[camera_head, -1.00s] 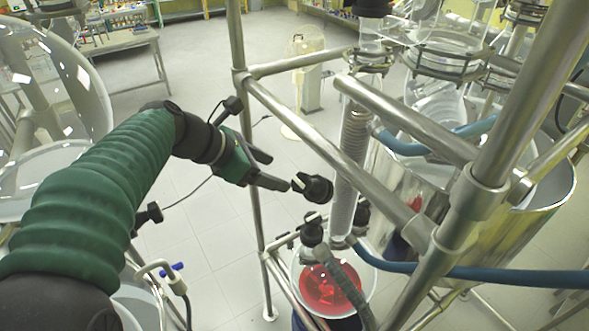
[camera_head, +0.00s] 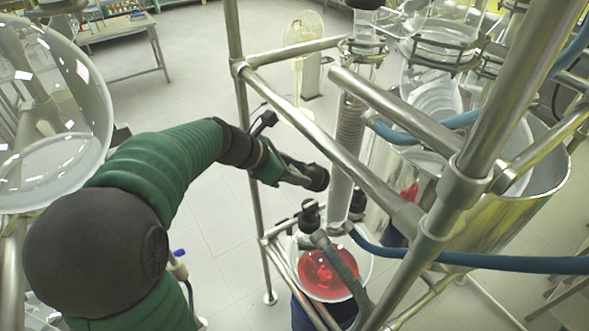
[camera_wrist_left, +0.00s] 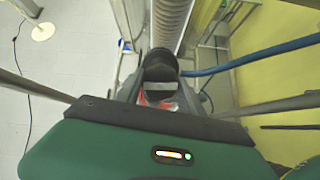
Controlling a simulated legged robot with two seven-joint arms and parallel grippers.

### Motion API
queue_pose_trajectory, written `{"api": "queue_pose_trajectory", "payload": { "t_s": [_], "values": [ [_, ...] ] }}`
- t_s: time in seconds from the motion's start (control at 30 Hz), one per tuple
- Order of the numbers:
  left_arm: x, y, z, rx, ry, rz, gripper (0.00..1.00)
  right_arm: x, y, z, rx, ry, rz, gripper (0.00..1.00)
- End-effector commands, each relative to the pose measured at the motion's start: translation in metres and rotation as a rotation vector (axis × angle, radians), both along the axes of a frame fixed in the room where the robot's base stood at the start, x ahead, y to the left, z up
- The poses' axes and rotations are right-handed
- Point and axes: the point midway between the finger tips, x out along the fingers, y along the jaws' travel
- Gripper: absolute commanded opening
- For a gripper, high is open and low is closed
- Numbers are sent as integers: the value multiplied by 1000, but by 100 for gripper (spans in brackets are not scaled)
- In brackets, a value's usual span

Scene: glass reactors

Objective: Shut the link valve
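A black round valve knob (camera_head: 316,177) sits beside the lower part of the glass coil column, inside the metal frame. I take it to be the link valve's handle. My left gripper (camera_head: 303,175) is at the knob, with its fingers reaching to it from the left. In the left wrist view the knob (camera_wrist_left: 160,66) lies straight ahead at the fingertips (camera_wrist_left: 160,84). The fingers stand apart with the knob at their ends. I cannot tell whether they press on it. The far side of the knob is hidden. My right gripper is not in view.
Steel frame bars (camera_head: 330,140) cross close to my left gripper. The coil column (camera_head: 346,150) stands just right of the knob. Below are a vessel of red liquid (camera_head: 322,272) and a blue hose (camera_head: 480,263). A large glass vessel (camera_head: 50,110) is at the left.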

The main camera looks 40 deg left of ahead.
Motion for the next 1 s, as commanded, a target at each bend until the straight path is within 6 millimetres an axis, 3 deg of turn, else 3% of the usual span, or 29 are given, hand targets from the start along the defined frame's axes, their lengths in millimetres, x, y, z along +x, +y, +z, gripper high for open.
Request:
{"api": "queue_pose_trajectory", "payload": {
  "t_s": [0.03,0.2,1.0],
  "values": [
    [1,1,2,2,-5,3,26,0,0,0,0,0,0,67],
    [1,2,2,-1,-5,1,5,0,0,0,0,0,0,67],
    [2,3,2,32,-22,-29,4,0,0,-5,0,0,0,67]
  ]
}}
